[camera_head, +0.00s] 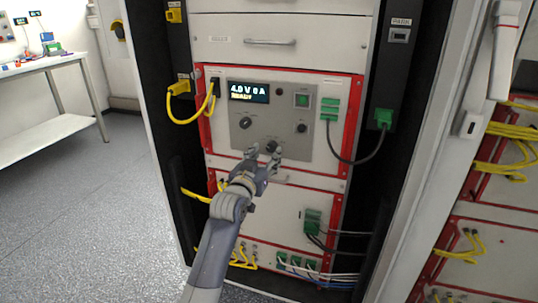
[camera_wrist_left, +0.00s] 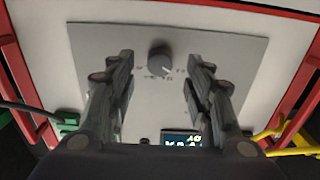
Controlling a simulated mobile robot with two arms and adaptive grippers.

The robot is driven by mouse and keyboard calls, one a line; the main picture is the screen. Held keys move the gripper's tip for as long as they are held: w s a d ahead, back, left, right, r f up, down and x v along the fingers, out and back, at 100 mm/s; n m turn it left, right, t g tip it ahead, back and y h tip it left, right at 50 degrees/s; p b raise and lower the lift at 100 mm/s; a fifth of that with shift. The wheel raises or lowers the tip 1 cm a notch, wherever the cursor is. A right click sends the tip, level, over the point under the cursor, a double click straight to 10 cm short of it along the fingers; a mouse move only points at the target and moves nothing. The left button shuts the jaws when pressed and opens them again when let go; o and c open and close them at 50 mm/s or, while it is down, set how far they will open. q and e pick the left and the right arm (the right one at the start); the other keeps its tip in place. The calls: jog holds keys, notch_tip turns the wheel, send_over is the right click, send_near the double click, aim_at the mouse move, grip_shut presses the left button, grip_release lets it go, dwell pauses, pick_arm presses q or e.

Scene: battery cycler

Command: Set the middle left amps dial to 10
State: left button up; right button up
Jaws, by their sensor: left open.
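The middle panel (camera_head: 262,168) carries a grey control plate with a lit display (camera_head: 249,92) reading about "4.0 V 0 A READY". Dial labels are too small to read. My left gripper (camera_head: 265,155) is open in front of the low dial. In the left wrist view, which is upside down, the dial (camera_wrist_left: 160,57) with a light pointer mark stands between the spread fingers (camera_wrist_left: 160,66), with neither visibly touching it.
Yellow cables (camera_head: 187,119) plug in at left, and a dark cable (camera_head: 366,155) hangs from green plugs at right. A drawer handle (camera_head: 268,42) is above. A table (camera_head: 50,110) stands far left.

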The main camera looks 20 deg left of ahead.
aim_at(270, 149)
pick_arm(q)
jog(key=shift+w, duration=1.6)
jog(key=shift+c, duration=0.4)
jog(key=c, duration=1)
